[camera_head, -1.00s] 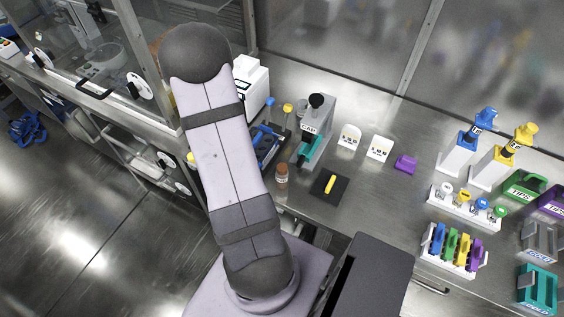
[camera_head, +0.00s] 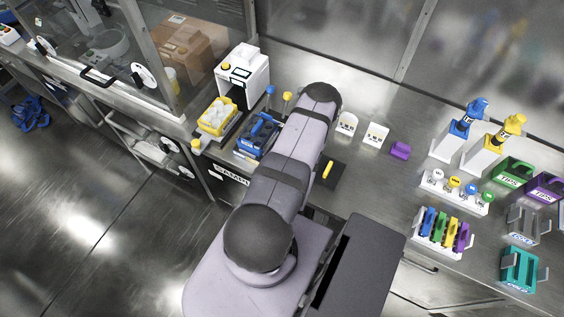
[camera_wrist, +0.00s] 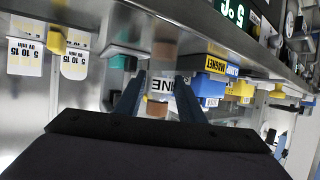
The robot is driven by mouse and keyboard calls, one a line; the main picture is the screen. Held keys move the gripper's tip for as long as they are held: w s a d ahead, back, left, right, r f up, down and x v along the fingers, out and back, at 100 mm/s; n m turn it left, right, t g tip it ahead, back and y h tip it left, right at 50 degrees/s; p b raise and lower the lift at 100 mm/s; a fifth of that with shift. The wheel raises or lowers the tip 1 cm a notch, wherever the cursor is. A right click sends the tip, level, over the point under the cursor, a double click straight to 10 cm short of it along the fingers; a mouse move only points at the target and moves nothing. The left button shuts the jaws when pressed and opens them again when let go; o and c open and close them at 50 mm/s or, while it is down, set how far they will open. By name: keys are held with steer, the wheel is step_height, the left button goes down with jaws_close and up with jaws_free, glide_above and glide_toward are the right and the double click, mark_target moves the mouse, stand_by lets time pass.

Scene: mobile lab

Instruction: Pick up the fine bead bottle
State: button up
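The fine bead bottle (camera_wrist: 159,84) shows in the wrist view with a white label, partly readable as "INE", and brownish ends. It stands between the two dark fingers of my gripper (camera_wrist: 158,92). The fingers are spread on either side of it, and I see no clear grip on it. In the head view my arm hides both the bottle and my gripper.
A black pad with a yellow piece (camera_head: 328,170) lies right of my arm. White timers (camera_head: 376,135) and a purple block (camera_head: 400,150) stand behind it. A blue rack (camera_head: 258,136) and yellow rack (camera_head: 217,116) stand left. Pipettes and tube racks fill the right bench.

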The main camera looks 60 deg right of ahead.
steer(key=shift+b+x, duration=0.65)
steer(key=shift+x, duration=1.85)
steer(key=c, duration=0.7)
